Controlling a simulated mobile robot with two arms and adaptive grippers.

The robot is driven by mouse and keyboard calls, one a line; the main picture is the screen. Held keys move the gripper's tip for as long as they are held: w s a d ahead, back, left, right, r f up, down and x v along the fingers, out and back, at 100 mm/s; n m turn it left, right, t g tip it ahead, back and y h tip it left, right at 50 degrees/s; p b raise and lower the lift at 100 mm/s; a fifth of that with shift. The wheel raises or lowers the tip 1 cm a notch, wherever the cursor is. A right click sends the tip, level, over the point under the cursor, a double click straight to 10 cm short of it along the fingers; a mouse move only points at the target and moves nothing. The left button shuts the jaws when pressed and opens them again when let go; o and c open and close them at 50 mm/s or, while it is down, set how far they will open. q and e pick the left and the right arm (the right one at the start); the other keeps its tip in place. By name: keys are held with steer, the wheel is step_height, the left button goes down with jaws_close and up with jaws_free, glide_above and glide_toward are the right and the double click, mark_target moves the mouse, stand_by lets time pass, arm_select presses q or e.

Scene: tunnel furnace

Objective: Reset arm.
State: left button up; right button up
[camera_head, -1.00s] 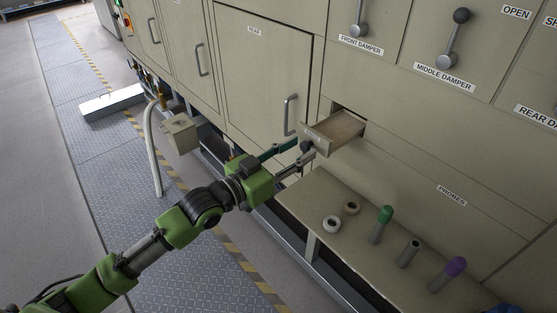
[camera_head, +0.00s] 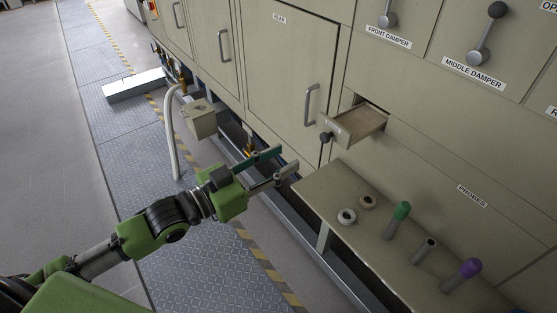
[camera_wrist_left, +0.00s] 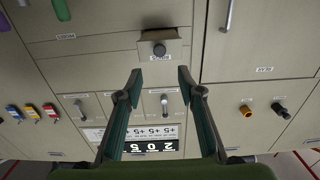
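My left gripper (camera_head: 286,164) is open and empty in the head view, with its arm coming in from the lower left. Its fingertips are short of the cabinet front, below and left of a small open drawer (camera_head: 362,124). The drawer's dark round knob (camera_head: 326,137) is clear of the fingers. In the left wrist view the two fingers (camera_wrist_left: 159,80) stand apart, and the knob (camera_wrist_left: 159,49) shows above and between them, untouched. My right gripper is not in view.
A shelf (camera_head: 322,188) at the right carries two rings, a green-capped piece (camera_head: 398,219), a grey tube (camera_head: 423,251) and a purple-topped piece (camera_head: 462,274).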

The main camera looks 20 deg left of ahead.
arm_select(q)
steer(key=a+f+n+g+y, duration=0.1)
steer(key=a+f+y, duration=0.3)
steer(key=f, duration=0.7)
steer(key=a+f+n+g+y, duration=0.15)
steer(key=a+f, duration=0.35)
steer(key=f, duration=0.6)
steer(key=a+f+n+y, duration=0.25)
steer(key=a+f, duration=0.25)
steer(key=f, duration=0.6)
steer(key=s+a+f+g+y, duration=0.1)
steer(key=s+f+g+y, duration=0.35)
steer(key=s+f, duration=1.75)
steer(key=s+d+f+g, duration=0.2)
steer(key=s+f, duration=0.1)
steer(key=s, duration=0.4)
steer(key=s+d+f+g+h, duration=0.1)
steer(key=s+d+f+g, duration=0.1)
steer(key=s+f, duration=0.2)
steer(key=s+d+f+g+h, duration=0.1)
steer(key=s+d+f+g, duration=0.1)
steer(key=s, duration=0.8)
steer(key=shift+d+f+g, duration=0.2)
steer(key=shift+f+g, duration=0.1)
steer(key=shift+f, duration=0.55)
